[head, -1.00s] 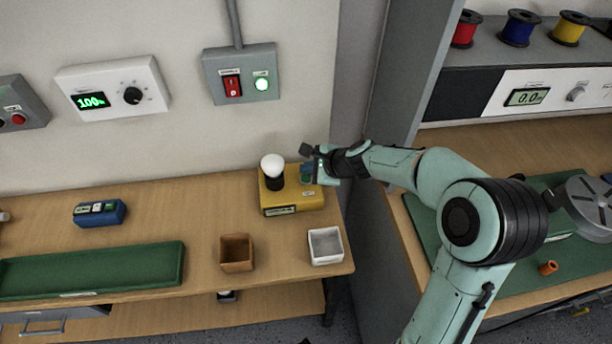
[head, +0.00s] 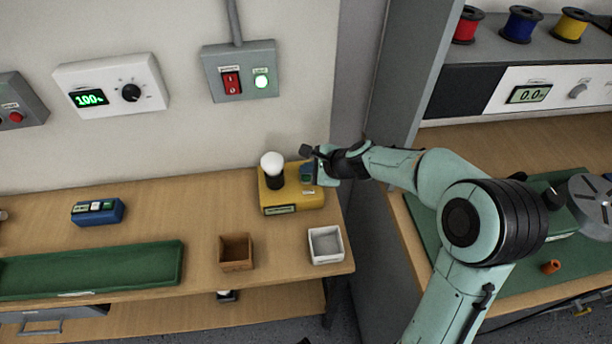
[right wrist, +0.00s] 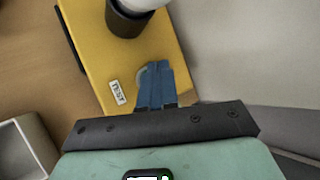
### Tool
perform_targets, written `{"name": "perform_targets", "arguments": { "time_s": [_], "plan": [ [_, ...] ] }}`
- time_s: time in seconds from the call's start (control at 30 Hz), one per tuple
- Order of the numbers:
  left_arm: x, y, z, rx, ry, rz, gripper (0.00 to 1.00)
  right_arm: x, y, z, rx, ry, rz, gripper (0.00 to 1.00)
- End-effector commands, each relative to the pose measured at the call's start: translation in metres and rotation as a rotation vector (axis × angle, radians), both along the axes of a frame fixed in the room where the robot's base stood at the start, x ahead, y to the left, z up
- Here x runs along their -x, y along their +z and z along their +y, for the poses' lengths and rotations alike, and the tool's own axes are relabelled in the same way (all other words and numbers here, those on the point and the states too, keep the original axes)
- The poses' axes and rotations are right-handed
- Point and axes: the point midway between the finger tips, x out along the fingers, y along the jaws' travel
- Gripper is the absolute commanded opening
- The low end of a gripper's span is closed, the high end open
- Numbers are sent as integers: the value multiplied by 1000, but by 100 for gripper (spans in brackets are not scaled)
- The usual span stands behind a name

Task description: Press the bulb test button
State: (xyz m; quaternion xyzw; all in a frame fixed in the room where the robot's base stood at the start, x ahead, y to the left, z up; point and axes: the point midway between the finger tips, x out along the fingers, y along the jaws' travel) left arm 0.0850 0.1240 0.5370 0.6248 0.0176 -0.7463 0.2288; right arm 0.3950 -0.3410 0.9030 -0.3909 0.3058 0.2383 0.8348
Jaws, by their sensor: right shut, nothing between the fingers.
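The yellow bulb test box (head: 278,200) stands at the right end of the wooden bench, with a white round bulb (head: 272,164) upright in a black socket. Both also show in the right wrist view, the box (right wrist: 95,50) and part of the bulb's black socket (right wrist: 125,22). A small "TEST" label (right wrist: 117,92) is on the box top. My right gripper (head: 306,173) is over the right part of the box. Its blue fingers (right wrist: 156,68) are shut and empty beside a pale rounded edge, probably the button, mostly hidden by them. Whether they touch it I cannot tell. My left gripper is out of view.
A brown bin (head: 236,264) and a white bin (head: 326,260) stand in front of the box. A blue device (head: 98,212) and a green tray (head: 90,285) are to the left. A wall switch box (head: 240,88) with a lit green lamp hangs above.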

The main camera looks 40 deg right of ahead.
Motion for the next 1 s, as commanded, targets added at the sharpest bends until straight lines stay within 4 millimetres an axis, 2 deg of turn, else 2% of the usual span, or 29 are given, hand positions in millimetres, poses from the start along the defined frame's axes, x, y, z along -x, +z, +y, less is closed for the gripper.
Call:
{"name": "perform_targets", "arguments": {
  "time_s": [1.0],
  "plan": [
    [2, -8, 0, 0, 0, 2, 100, 0, -8, 0, 0, -1, -1, 0]
  ]
}}
